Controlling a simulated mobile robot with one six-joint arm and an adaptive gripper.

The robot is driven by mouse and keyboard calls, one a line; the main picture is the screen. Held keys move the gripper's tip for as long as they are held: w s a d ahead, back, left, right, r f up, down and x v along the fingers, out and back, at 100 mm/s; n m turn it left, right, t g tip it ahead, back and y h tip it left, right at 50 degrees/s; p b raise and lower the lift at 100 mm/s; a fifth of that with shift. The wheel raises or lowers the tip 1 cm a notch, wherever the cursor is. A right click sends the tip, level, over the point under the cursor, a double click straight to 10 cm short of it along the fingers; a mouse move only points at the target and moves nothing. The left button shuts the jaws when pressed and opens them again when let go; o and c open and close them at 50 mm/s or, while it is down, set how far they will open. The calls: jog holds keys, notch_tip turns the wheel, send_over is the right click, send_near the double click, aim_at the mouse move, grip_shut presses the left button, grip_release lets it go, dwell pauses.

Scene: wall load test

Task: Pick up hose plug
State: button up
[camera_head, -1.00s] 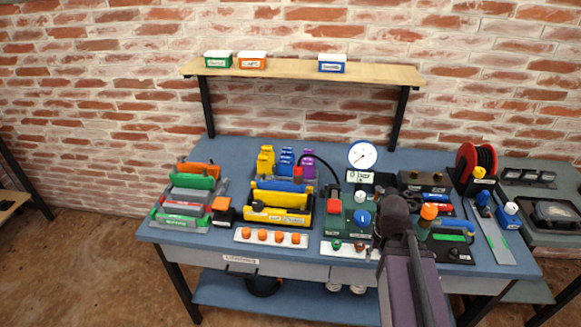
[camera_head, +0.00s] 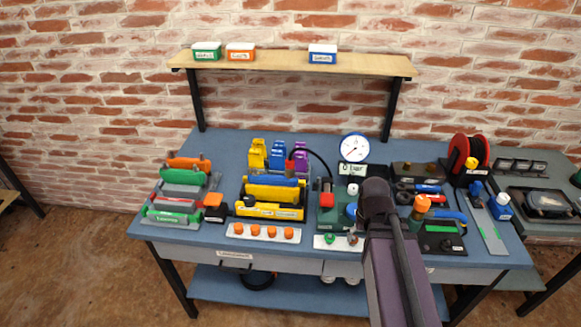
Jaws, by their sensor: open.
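A black hose (camera_head: 318,158) arches up left of the round pressure gauge. Its left end carries a small red piece (camera_head: 290,166), which looks like the hose plug, but I cannot be sure. It is beside the blue and yellow stack on the bench. The dark rounded end of my arm (camera_head: 376,200) is to the right of it, in front of the green test block. My gripper's fingers do not show; the arm hides whatever is beyond it.
The blue bench (camera_head: 150,222) is crowded. A white gauge (camera_head: 354,147) stands behind the green block. Colored blocks stand in a rack (camera_head: 190,190) at left, a red reel (camera_head: 466,160) at right. A wooden shelf (camera_head: 290,66) with small boxes overhangs the back.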

jog(key=w+a+r+m+p, duration=0.2)
jog(key=w+a+r+p, duration=0.85)
jog(key=w, duration=0.45)
notch_tip(320, 180, up, 8)
jog(key=m+p, duration=0.1)
jog(key=p, duration=0.6)
send_over(290, 167)
jog(key=w, duration=0.1)
jog(key=shift+f, duration=0.1)
notch_tip(290, 167, down, 9)
jog(key=b, duration=0.8)
jog(key=shift+r, duration=0.2)
jog(key=shift+f, duration=0.1)
jog(key=f+b, duration=0.1)
jog(key=b, duration=0.1)
jog(key=f+b, duration=0.1)
jog(key=f, duration=0.1)
jog(key=shift+w+f+b, duration=0.15)
jog(key=shift+w+b, duration=0.2)
jog(key=shift+b, duration=0.05)
jog(key=shift+f+b, duration=0.9)
